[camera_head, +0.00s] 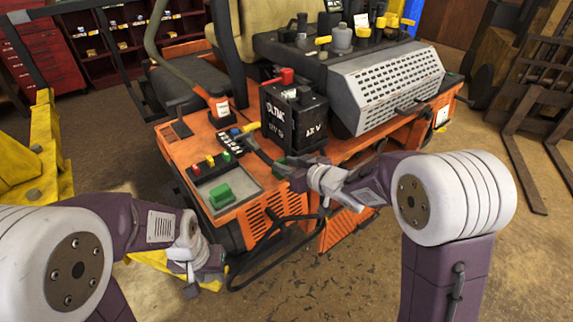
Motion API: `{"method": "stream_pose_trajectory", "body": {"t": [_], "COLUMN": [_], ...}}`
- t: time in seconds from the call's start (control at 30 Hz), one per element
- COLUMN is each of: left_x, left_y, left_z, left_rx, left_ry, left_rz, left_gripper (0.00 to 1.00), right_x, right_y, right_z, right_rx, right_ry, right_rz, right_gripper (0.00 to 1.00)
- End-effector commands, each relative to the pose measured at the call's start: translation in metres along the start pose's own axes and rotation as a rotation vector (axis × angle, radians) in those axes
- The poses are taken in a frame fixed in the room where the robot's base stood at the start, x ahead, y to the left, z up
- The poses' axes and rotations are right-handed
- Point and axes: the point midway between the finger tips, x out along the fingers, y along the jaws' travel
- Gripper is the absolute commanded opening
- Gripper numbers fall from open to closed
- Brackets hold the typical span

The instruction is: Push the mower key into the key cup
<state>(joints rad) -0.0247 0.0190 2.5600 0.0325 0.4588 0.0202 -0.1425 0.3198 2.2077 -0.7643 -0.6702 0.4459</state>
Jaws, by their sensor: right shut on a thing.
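The orange mower (185,150) stands in the middle of the head view. My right gripper (288,178) is over the mower's front deck, in front of the black battery (295,118). It is shut on a small dark thing, mostly hidden by the fingers; I cannot tell if this is the mower key. A dark bar or cable runs from there up-left towards a small panel with coloured buttons (230,140). I cannot make out the key cup. My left gripper (198,275) hangs low at the mower's front left, away from the deck; its finger opening is unclear.
A grey tray holding a green block (220,194) is on the deck's front left. A black cable (262,262) loops down before the mower. Yellow metalwork (38,150) stands at left, forklift forks (525,160) at right.

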Motion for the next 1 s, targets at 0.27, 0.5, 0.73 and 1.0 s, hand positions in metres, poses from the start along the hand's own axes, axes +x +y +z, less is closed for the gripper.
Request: {"method": "stream_pose_trajectory", "body": {"t": [0.27,0.5,0.73,1.0], "left_x": [0.0,-0.001,-0.006,-0.011], "left_y": [0.0,0.0,0.0,0.0], "left_z": [0.0,0.0,-0.001,-0.001], "left_rx": [0.0,0.0,0.0,0.0], "left_ry": [0.0,0.0,0.0,0.0], "left_rz": [0.0,0.0,0.0,0.0], "left_gripper": [0.36,0.36,0.36,0.36], "right_x": [0.0,-0.01,-0.061,-0.091], "right_y": [0.0,0.001,0.001,0.0], "right_z": [0.0,-0.001,-0.002,0.0], "right_rx": [0.0,-0.001,0.0,0.0], "right_ry": [0.0,0.001,0.002,0.0], "right_rz": [0.0,0.002,0.005,0.001], "right_gripper": [0.55,0.55,0.55,0.55]}}
